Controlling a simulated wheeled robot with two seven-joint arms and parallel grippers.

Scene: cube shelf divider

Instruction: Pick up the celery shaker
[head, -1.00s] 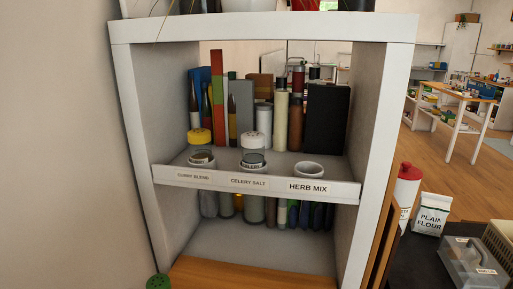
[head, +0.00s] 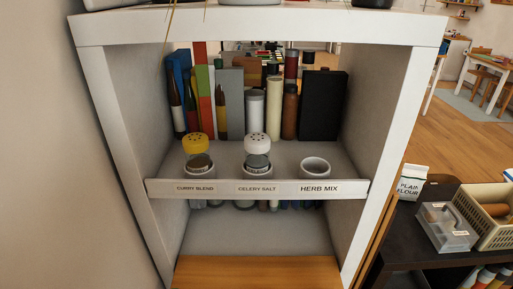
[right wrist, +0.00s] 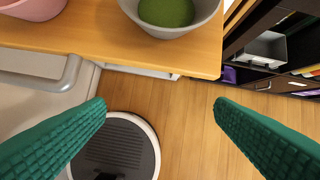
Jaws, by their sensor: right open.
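The celery shaker (head: 257,146) has a white perforated cap and a clear body with grey contents. It stands upright in a round holder behind the label "CELERY SALT" (head: 257,188) on the shelf's middle board. A yellow-capped shaker (head: 196,148) stands to its left behind "CURRY BLEND". The round holder (head: 315,167) behind "HERB MIX" to its right looks empty. My right gripper (right wrist: 160,110) shows in the right wrist view, open with nothing between its green fingers, above a wood floor and away from the shelf. My left gripper is not in view.
The white shelf's side walls (head: 123,150) and front lip bound the compartment. Bottles and books (head: 320,105) stand behind the shakers. A dark table with a clear box (head: 443,226) is at right. In the right wrist view, a wooden counter (right wrist: 100,38) holds a bowl of green powder (right wrist: 168,12).

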